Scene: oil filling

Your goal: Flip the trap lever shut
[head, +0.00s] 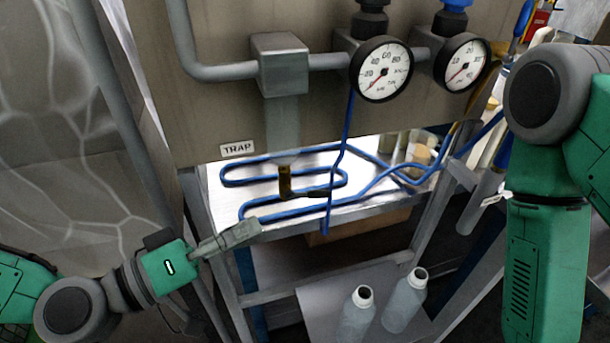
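The trap hangs below a grey block (282,63) on the pipe, beside the TRAP label (238,148). It has a clear bowl (283,122) with a brass-coloured valve (285,182) at its lower end. A short dark bar, which looks like the trap lever (312,193), sticks out sideways to the right from the valve. My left gripper (254,229) is below and left of the valve, apart from the lever in the picture. Its fingers look together, with nothing seen between them. My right arm is at the right edge; its gripper is not in view.
Blue tubing (240,183) loops over the pale shelf (350,212) behind the valve. Two gauges (381,69) (462,62) are at upper right. Two clear bottles (405,302) (357,317) stand lower down. The space between my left gripper and the valve looks open.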

